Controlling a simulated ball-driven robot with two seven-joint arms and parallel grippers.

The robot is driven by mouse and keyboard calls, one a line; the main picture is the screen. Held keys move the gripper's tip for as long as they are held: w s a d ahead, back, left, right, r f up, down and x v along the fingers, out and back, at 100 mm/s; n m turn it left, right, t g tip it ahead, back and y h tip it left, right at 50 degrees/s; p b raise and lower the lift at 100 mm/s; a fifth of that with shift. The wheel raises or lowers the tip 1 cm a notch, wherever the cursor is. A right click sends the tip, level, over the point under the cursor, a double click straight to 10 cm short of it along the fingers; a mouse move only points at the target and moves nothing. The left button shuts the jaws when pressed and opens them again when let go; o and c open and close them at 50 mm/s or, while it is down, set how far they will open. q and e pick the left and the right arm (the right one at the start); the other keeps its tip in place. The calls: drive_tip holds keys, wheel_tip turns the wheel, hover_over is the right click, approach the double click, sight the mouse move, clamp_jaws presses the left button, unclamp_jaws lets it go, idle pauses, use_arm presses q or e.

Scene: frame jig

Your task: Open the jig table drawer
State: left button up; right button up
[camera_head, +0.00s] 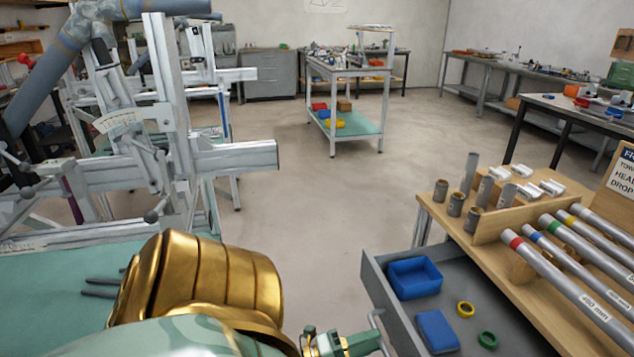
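The jig table drawer (378,290) is a grey drawer at the lower right, standing out from under the wooden table top, with its inside in view. Its grey bar handle (374,316) is on the front, facing my arm. My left gripper (372,342), green and gold, is at the handle at the bottom edge. Its fingers appear closed around the bar, though the picture's edge cuts off part of the grip. My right gripper is not in view.
The drawer holds a blue bin (414,278), a blue box (437,331), a yellow ring (465,309) and a green ring (488,340). Coloured-band tubes (570,270) lie on the wooden top (490,250). A grey jig frame (180,150) stands left. The middle floor is clear.

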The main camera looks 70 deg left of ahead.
use_arm(q)
drive_tip(key=v, duration=1.3)
drive_tip(key=shift+s, duration=0.2)
